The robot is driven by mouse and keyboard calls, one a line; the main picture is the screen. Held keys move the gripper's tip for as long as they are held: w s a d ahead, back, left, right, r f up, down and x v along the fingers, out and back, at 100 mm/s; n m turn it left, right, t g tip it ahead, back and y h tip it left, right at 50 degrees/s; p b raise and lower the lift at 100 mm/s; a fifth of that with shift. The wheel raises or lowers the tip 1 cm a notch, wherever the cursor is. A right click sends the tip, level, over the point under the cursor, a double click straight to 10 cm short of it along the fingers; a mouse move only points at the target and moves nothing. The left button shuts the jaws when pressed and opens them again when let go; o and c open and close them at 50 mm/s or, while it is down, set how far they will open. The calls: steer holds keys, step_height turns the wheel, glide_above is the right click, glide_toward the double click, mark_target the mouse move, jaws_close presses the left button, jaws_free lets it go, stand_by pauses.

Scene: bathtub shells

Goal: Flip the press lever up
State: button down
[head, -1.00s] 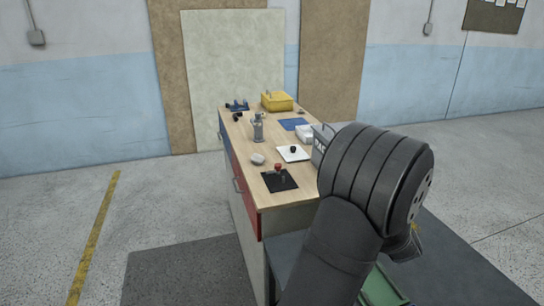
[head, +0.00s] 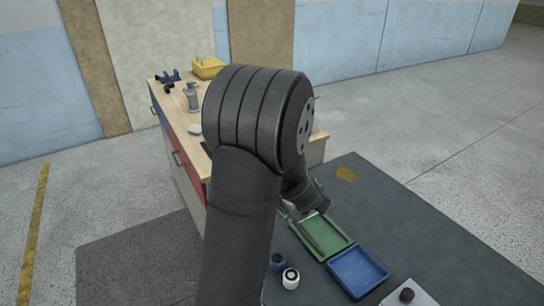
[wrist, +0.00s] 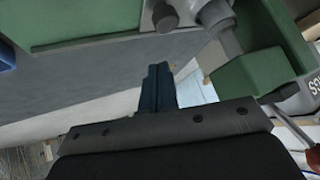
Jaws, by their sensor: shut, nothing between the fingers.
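In the wrist view my gripper (wrist: 158,88) points forward, its two dark fingers closed together with nothing between them. A green machine body (wrist: 250,72) with a grey shaft is close by at the upper right, apart from the fingers in the picture. A thin rod runs from it to a reddish-brown handle (wrist: 313,158) at the lower right edge; this looks like the press lever, mostly cut off by the frame. I cannot tell its full angle. In the head view my arm covers the middle, and no press or lever can be made out.
A wooden-topped bench (head: 158,92) stands behind my arm, with a yellow box (head: 208,68), blue parts (head: 170,76) and a grey fitting (head: 192,97). A green tray (head: 328,236), a blue tray (head: 357,272) and small round parts (head: 290,278) lie on the dark surface at front right.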

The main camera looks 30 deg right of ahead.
steer(key=w+a+n+g+h, duration=0.25)
steer(key=a+n+g, duration=0.35)
steer(key=a+n, duration=0.6)
steer(key=w+a+r+n+t+h, duration=0.4)
steer(key=w+a+r+h, duration=0.3)
steer(key=a+r+h, duration=0.2)
steer(key=shift+a+r+t+h, duration=0.2)
steer(key=shift+t+h, duration=0.1)
steer(key=shift+h, duration=0.85)
steer(key=x, duration=1.4)
steer(key=shift+d, duration=0.15)
